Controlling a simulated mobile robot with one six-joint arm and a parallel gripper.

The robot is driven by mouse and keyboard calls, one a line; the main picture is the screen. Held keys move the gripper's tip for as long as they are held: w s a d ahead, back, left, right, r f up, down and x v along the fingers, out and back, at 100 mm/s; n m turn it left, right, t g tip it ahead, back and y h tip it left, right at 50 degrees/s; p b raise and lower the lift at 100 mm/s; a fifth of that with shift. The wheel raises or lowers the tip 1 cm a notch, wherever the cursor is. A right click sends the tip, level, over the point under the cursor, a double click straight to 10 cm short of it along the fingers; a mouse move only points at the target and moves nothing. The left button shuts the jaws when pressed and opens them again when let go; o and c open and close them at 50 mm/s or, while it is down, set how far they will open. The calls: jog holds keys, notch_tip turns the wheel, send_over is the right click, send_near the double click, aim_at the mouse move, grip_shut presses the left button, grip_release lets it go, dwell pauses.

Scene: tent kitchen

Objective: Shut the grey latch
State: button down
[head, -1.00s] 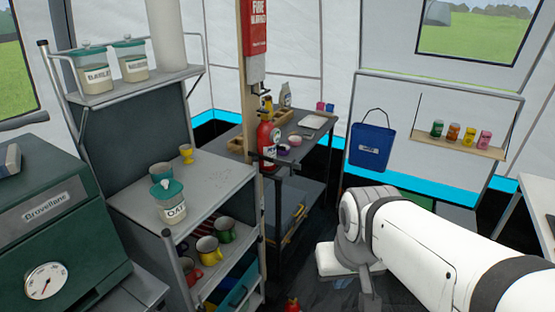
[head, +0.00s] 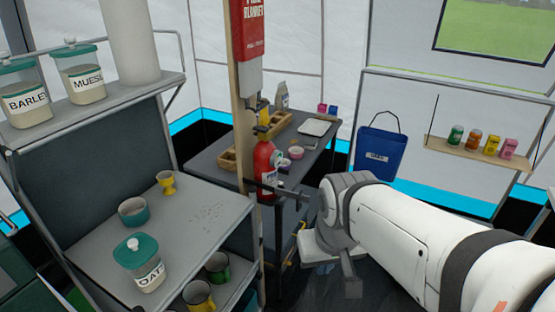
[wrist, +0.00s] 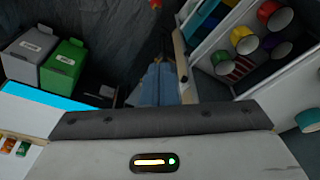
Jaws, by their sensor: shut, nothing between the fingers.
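I cannot pick out the grey latch for certain in either view. My arm reaches in from the right in the head view, and its grey wrist hangs in front of the dark work table (head: 215,150). The fingertips are not clear there. In the wrist view, my gripper (wrist: 158,85) shows as two narrow blue-grey fingers close together, beyond my white housing. They are shut with nothing between them. A dark bar (head: 283,190) juts out near the foot of the red fire extinguisher (head: 264,168), left of my wrist; I cannot tell what it is.
A grey shelf unit (head: 95,265) stands at left, bearing an oats jar (head: 140,262), a teal bowl (head: 133,211) and a yellow cup (head: 167,183). Mugs (wrist: 243,40) sit below. A blue bucket (head: 376,154) hangs behind my arm. Grey (wrist: 30,52) and green boxes (wrist: 64,66) stand on the floor.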

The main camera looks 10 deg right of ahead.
jog(key=w+d+r+t, duration=0.1)
jog(key=w+r+t, duration=0.15)
jog(key=w, duration=1.25)
jog(key=w+f, duration=0.7)
jog(key=f, duration=0.1)
jog(key=shift+w+f+g, duration=0.25)
jog(key=shift+w+g, duration=0.05)
jog(key=shift+g, duration=0.15)
